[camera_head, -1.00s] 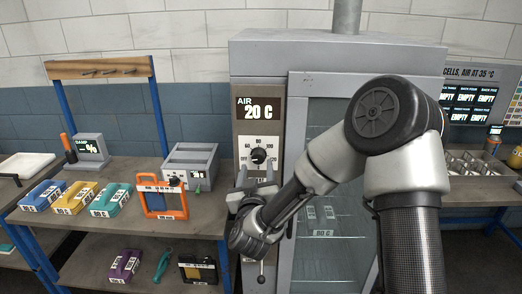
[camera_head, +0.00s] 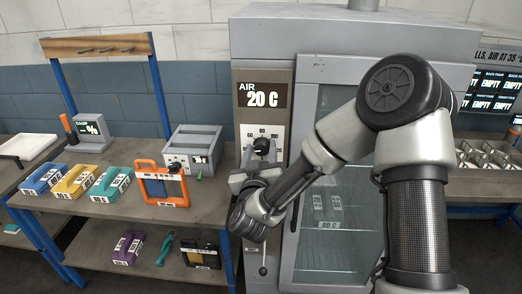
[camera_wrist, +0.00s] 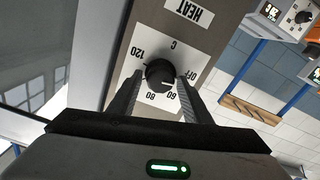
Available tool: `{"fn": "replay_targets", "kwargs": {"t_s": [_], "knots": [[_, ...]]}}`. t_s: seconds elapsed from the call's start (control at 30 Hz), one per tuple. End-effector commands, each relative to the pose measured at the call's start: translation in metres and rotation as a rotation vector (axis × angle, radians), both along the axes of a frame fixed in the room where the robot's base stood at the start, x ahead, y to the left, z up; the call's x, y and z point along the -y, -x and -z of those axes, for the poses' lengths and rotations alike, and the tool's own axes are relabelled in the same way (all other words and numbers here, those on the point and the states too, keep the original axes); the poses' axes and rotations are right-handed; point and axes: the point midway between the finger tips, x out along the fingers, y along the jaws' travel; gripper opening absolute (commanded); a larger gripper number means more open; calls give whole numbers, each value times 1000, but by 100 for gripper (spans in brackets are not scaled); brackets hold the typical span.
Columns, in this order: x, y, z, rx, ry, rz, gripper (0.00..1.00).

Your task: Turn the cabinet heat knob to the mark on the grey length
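The black heat knob (camera_head: 262,146) sits on a white dial on the cabinet's front panel, below a display reading AIR 20 C. In the wrist view the knob (camera_wrist: 160,74) is between my gripper's (camera_wrist: 159,80) two fingers, which are open around it. Contact with the knob is not clear. A light pointer line on the knob faces near the 60 mark. In the head view my gripper (camera_head: 256,174) is just below the dial. Pieces with tags stand behind the cabinet's glass door, with a label (camera_head: 329,225) reading 80 C. I cannot pick out a grey length for certain.
The cabinet's glass door (camera_head: 345,245) is right of the panel. A lever (camera_head: 263,270) is below the knob. Left, a bench holds blue (camera_head: 43,179), yellow (camera_head: 76,181) and teal (camera_head: 110,183) blocks, an orange-framed item (camera_head: 141,187) and a grey box (camera_head: 193,140).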

Motion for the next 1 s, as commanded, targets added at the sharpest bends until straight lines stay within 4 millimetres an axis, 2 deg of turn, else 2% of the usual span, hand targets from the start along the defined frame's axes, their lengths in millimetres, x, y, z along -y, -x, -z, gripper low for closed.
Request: {"fn": "replay_targets", "kwargs": {"t_s": [0.03, 0.2, 0.57, 1.0], "knots": [[0, 0, 0, 0, 0, 0, 35], [0, 0, 0, 0, 0, 0, 9], [0, 0, 2, 6, -63, -1, 9], [1, 0, 4, 22, -411, -2, 9]]}}
